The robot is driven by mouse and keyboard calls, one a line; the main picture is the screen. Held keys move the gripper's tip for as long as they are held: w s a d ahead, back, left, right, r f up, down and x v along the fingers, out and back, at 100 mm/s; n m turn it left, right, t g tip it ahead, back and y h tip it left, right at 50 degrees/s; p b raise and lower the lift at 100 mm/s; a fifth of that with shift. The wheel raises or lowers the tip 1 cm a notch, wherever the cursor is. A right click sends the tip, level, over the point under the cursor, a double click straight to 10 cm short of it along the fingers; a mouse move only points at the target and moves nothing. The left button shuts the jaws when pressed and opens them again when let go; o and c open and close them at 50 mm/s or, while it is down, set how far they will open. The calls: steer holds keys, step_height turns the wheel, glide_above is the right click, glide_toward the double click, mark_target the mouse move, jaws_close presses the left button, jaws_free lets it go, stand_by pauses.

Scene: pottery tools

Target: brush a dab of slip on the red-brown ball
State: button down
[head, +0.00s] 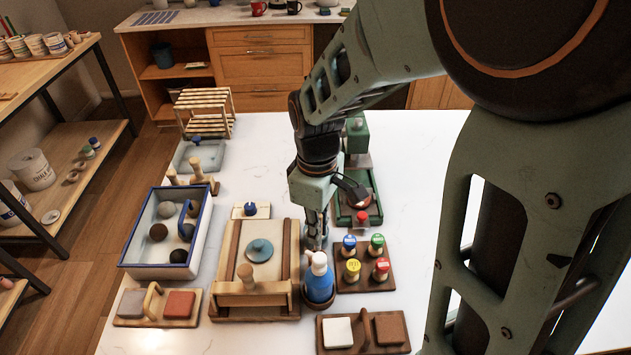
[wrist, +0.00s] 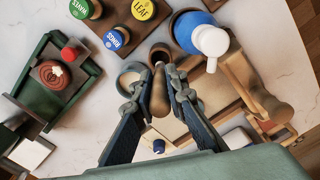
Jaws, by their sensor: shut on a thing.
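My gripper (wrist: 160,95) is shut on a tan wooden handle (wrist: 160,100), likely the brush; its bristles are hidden. In the head view my gripper (head: 316,235) is low behind the blue bottle. The handle's far end lies by a small dark-mouthed brown pot (wrist: 161,54); I cannot tell whether it is inside. A round red-brown piece (wrist: 55,74) with a pale patch on top rests on the green stand (wrist: 78,86). A dark brown ball (head: 158,232) lies in the blue-rimmed tray (head: 128,250). I cannot tell which is the red-brown ball.
A blue bottle with a white top (head: 319,280) stands close to my gripper. Several labelled stamps stand on a brown board (head: 351,285) to its right. A wooden board with a blue-grey disc (head: 260,249) lies to its left. White table shows at the back.

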steer(key=shift+f+b, duration=1.9)
steer(key=shift+f, duration=0.9)
steer(key=c, duration=1.9)
jaws_free()
